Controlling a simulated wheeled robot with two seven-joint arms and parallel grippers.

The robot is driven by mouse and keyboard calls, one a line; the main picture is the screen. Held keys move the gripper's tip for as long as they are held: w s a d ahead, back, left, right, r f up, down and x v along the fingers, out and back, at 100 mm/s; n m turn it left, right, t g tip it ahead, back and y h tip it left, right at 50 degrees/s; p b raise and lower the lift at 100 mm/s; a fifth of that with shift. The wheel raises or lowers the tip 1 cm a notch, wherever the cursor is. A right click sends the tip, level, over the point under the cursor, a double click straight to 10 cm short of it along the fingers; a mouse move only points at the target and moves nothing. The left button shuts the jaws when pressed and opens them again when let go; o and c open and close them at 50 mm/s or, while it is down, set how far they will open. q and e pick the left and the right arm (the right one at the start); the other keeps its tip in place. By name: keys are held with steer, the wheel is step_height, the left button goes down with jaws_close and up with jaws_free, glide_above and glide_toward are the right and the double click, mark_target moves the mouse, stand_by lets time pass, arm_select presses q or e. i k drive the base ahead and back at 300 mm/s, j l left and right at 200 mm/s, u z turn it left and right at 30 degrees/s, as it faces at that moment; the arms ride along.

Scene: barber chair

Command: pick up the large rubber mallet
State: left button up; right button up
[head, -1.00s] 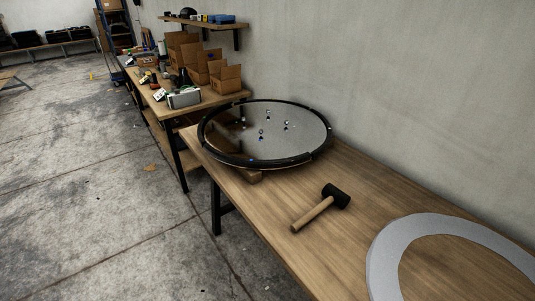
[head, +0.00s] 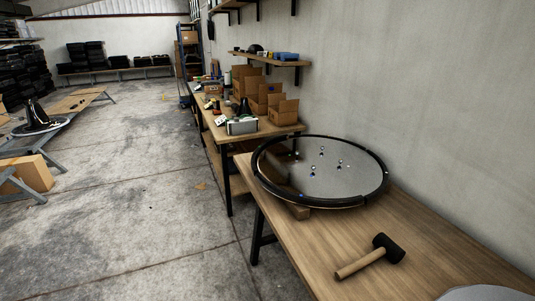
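The large rubber mallet (head: 372,256) lies on its side on the wooden table (head: 423,229) in the lower right of the head view. Its black head (head: 388,248) points to the back right and its light wooden handle (head: 359,265) points to the front left. Nothing is touching it except the table top. Neither of my grippers shows in the head view.
A round, black-rimmed disc (head: 335,185) rests at the table's far end, behind the mallet. The wall bounds the right side. Open concrete floor (head: 150,190) lies to the left.

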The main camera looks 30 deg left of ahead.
mark_target(386, 246)
steer(key=i+j+z, duration=0.3)
steer(key=j, duration=0.3)
steer(key=i+j+z, duration=0.1)
steer(key=j+z, duration=0.25)
steer(key=j, duration=0.25)
steer(key=i+j+z, duration=0.1)
steer(key=j+z, duration=0.2)
steer(key=j, duration=0.35)
steer(key=j+z, duration=0.3)
steer(key=j, duration=0.35)
steer(key=i+j, duration=0.05)
